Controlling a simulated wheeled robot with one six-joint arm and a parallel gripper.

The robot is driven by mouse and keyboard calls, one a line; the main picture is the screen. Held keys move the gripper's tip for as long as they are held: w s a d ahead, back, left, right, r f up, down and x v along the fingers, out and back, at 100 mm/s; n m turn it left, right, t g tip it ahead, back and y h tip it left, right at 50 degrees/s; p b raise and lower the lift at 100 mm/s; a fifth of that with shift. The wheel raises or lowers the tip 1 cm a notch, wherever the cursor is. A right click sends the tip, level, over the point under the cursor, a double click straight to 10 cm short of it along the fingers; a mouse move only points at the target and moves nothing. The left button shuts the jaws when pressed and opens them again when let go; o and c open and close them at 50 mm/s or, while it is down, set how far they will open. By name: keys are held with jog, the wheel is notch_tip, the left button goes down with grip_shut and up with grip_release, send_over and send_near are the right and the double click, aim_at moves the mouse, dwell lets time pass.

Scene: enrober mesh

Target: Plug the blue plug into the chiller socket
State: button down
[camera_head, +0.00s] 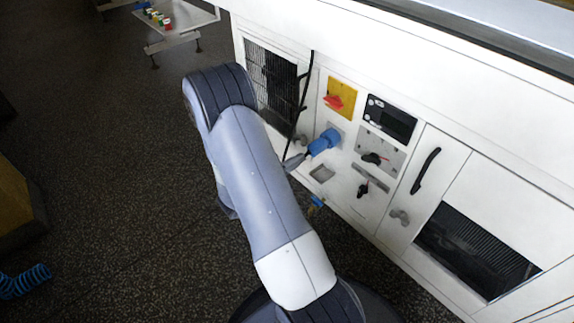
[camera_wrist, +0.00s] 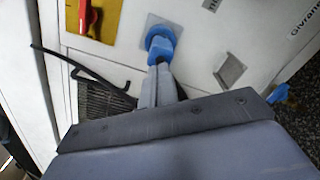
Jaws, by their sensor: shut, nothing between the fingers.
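A blue plug-like fitting (camera_head: 325,143) sticks out from a grey plate on the white cabinet panel. In the wrist view, the blue fitting (camera_wrist: 160,44) has a round collar against the plate and a narrower body towards me. I cannot tell plug from socket there, or how deep any plug sits. My gripper (camera_head: 303,158) is shut and empty, its tips right by the near end of the fitting. The tips also show in the wrist view (camera_wrist: 163,70) and partly hide that end; contact is unclear. A small blue piece (camera_head: 317,202) shows low beside the cabinet, too small to identify.
A red handle on a yellow plate (camera_head: 341,98) is above the fitting. A black cable (camera_head: 303,100) runs down the panel to its left. A black-handled switch plate (camera_head: 380,152) and a dark display (camera_head: 389,119) are to the right. Dark floor lies left.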

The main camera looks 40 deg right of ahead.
aim_at(315, 148)
jog(key=shift+d, duration=0.95)
jog(key=shift+d, duration=0.35)
jog(key=shift+w, duration=0.1)
jog(key=shift+a+b, duration=0.35)
jog(key=shift+a, duration=1.05)
jog(key=s+a+p, duration=0.1)
jog(key=a+p, duration=0.1)
jog(key=a, duration=0.8)
jog(key=shift+a, duration=0.25)
jog(key=d, duration=0.4)
jog(key=d+b, duration=0.1)
jog(key=d, duration=0.3)
jog(key=w+d, duration=0.1)
jog(key=d, duration=0.4)
jog(key=shift+d+b, duration=0.1)
jog(key=shift+b, duration=0.2)
